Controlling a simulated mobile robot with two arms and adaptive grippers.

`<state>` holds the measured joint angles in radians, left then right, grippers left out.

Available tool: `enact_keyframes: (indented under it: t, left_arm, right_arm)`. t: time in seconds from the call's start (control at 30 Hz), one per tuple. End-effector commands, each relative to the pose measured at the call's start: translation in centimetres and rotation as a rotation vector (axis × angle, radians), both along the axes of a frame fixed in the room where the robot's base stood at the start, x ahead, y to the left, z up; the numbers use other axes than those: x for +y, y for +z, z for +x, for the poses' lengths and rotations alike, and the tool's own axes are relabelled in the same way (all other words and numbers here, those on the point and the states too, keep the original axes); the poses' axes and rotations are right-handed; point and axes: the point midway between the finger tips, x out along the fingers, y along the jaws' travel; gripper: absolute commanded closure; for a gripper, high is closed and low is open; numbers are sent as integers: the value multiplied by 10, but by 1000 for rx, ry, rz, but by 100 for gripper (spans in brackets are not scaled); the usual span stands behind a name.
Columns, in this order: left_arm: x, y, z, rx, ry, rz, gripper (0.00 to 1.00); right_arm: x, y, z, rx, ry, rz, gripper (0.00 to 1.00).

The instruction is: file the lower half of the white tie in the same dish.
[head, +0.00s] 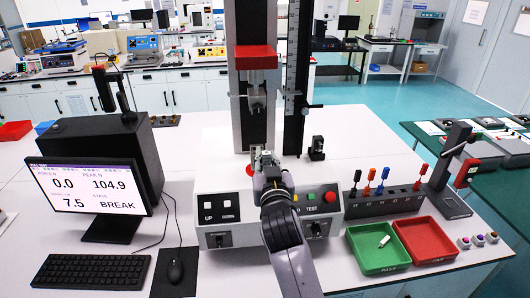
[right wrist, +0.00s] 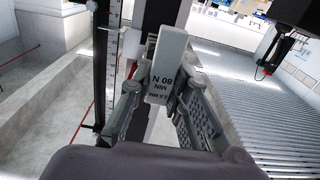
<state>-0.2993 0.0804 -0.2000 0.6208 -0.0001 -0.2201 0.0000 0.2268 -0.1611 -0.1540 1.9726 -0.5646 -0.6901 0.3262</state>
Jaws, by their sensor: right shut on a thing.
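My right gripper (head: 262,160) is at the tester's lower grip, below the upper clamp (head: 257,97). In the right wrist view my right gripper (right wrist: 160,95) is shut on a pale block-shaped piece (right wrist: 171,55), printed "80 N MIN" upside down, which appears to be the lower half of the white tie. In the head view the gripper mostly hides this piece. The green dish (head: 360,262) holds a small white piece (head: 384,241), lying on its floor. My left gripper is not in view.
A red dish (head: 449,254) adjoins the green one. Behind them stands a rack (head: 384,202) of colored-handled tools. The control box (head: 222,212) is under my right arm. The monitor (head: 97,199) reads BREAK and peak 104.9. A black stand (head: 447,170) rises at right.

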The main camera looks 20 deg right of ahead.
Motion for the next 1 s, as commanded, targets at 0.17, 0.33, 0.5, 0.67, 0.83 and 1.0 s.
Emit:
enact_keyframes:
  t: [0.17, 0.33, 0.5, 0.67, 0.83, 1.0]
  left_arm:
    - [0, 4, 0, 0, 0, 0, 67]
    - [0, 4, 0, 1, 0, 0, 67]
    - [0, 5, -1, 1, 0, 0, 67]
    - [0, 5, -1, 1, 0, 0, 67]
    - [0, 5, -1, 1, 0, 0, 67]
    - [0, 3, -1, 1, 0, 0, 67]
  right_arm:
    - [3, 1, -15, 0, 0, 2, 100]
    - [5, 0, -28, 0, 1, 1, 100]
    - [7, 0, -37, 1, 2, 4, 100]
    - [8, -1, -38, 3, 3, 6, 100]
    - [9, -2, -38, 4, 4, 6, 100]
    - [7, -1, -25, 0, 3, 4, 100]
